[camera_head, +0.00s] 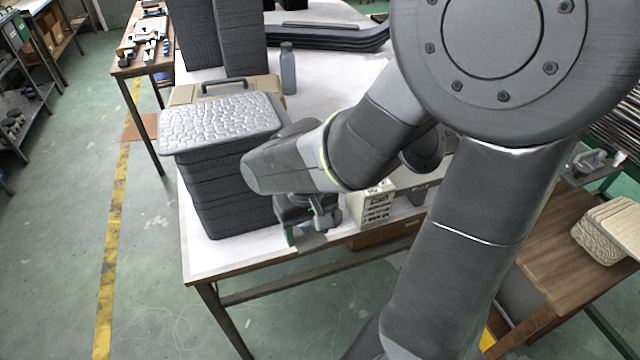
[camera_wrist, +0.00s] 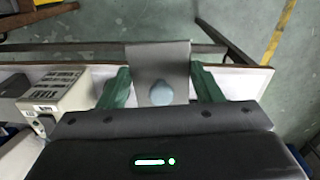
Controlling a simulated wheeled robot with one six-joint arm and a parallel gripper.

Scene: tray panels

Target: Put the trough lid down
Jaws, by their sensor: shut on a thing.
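A flat grey plate with a round pale blue knob, which looks like the trough lid (camera_wrist: 155,58), sits between the green fingers of my gripper (camera_wrist: 161,84). The fingers are shut on it, one at each side. In the head view, my gripper (camera_head: 304,232) points down at the table's front edge, right of a dark stack. Only a small part of the lid (camera_head: 313,242) shows there, partly hidden by my gripper. In the wrist view, the lid reaches across the table edge, with floor beyond it. I cannot tell whether it touches the table. No trough is clearly recognisable.
A stack of dark trays (camera_head: 226,192) with a pebbled grey top (camera_head: 220,122) stands left of my gripper. A printed pale box (camera_head: 376,207) is close on the right. A grey bottle (camera_head: 288,70) stands farther back. The white table (camera_head: 325,80) has free room behind.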

